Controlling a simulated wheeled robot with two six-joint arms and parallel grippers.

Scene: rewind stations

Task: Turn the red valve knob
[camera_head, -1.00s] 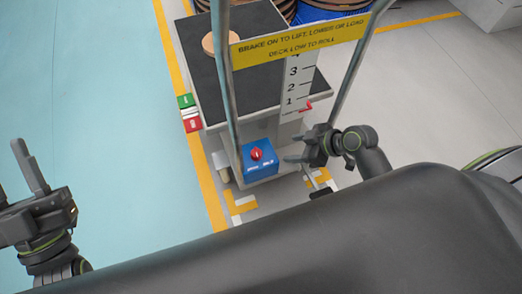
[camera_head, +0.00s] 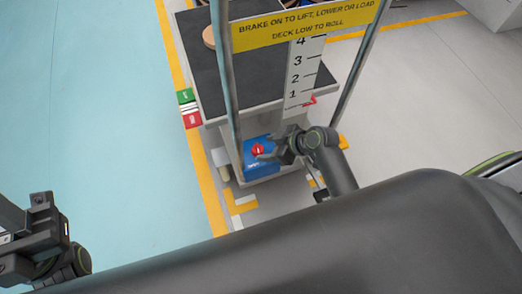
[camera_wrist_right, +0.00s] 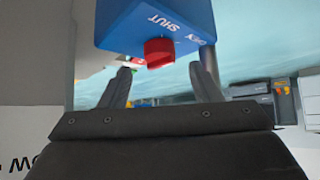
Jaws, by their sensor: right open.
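The red valve knob (camera_head: 257,149) sits on top of a blue box (camera_head: 262,170) low on the near end of a cart. In the right wrist view the knob (camera_wrist_right: 159,52) sticks out from the blue box (camera_wrist_right: 150,25), which carries white lettering with "SHUT". My right gripper (camera_head: 264,151) is open at the knob. Its two fingers (camera_wrist_right: 163,78) spread on either side of the knob, which appears just beyond the tips; contact is not visible. My left gripper (camera_head: 15,225) is at the lower left, far from the box and partly cut off.
The cart's dark deck (camera_head: 240,80) stands behind the box. Upright grey posts (camera_head: 228,80) flank it, with a yellow sign (camera_head: 305,27) across and a numbered scale (camera_head: 303,75) below. Open floor (camera_head: 90,120) lies left of the yellow line.

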